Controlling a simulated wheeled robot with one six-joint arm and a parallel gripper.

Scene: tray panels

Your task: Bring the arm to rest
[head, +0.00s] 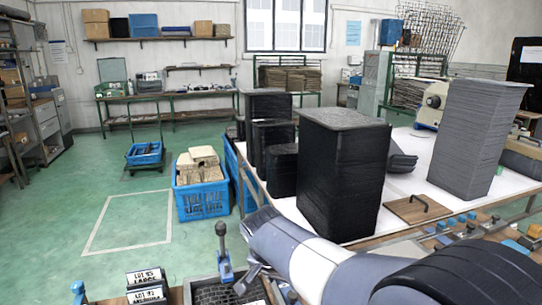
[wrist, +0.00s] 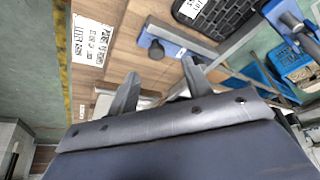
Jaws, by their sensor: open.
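My arm (head: 320,262) reaches in from the lower right of the head view. My gripper (head: 250,276) is at its end, low in the middle and partly cut off from clear view by the arm. In the wrist view my gripper (wrist: 160,82) shows two grey fingers spread apart with nothing between them. The fingers are over a wooden surface (wrist: 120,62), and I cannot tell how high above it. A blue and grey clamp-like tool (wrist: 157,48) lies just beyond the fingertips.
A dark tray (head: 200,297) and label cards (head: 146,279) are near the gripper. Tall black stacks (head: 343,175) and a grey stack (head: 475,140) stand on the white-topped table (head: 408,182). A blue crate (head: 203,203) stands on the floor. The green floor at left is mostly clear.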

